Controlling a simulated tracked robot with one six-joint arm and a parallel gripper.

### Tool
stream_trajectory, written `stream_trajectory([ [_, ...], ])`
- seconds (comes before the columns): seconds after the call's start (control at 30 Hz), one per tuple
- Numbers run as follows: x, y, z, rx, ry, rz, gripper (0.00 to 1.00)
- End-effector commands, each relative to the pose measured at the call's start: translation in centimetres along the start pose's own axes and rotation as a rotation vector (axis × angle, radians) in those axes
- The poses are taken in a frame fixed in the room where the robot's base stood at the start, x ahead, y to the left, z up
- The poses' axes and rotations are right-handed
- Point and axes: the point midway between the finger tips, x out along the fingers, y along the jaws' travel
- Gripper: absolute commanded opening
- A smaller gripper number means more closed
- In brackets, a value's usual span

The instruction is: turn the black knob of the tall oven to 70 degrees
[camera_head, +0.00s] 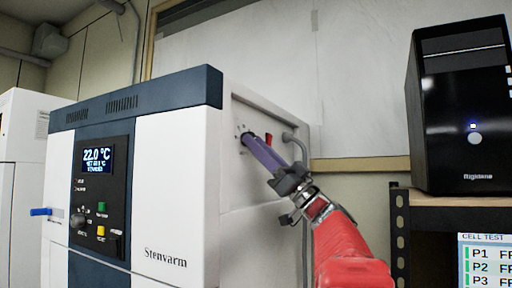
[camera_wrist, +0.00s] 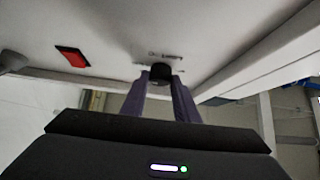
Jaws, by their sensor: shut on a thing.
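The tall oven (camera_head: 176,150) is white and dark blue, marked Stenvarm. Its display (camera_head: 97,158) reads 22.0 °C, with smaller lines too small to read surely. My gripper (camera_head: 247,139) reaches to the oven's right side panel, its purple fingers pointing at the panel. In the wrist view a small black knob (camera_wrist: 160,72) on that panel sits between the two fingertips of my gripper (camera_wrist: 159,79), which are shut on it. The fingers hide this knob in the head view. Its pointer and scale cannot be read. Another dark knob (camera_head: 78,220) is on the front panel.
A red switch (camera_head: 268,139) is beside the fingers on the side panel; it also shows in the wrist view (camera_wrist: 72,57). A grey cable (camera_head: 296,143) loops close to my gripper. A black computer case (camera_head: 460,110) stands on a shelf (camera_head: 455,200) at the right.

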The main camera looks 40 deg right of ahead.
Motion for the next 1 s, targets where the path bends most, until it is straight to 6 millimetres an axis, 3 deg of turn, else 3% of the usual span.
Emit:
stream_trajectory([
  [0.5,0.12,0.57,-0.08,-0.248,0.002,-0.25,0.05],
  [1.0,0.29,0.72,-0.16,-0.385,0.003,-0.39,0.05],
])
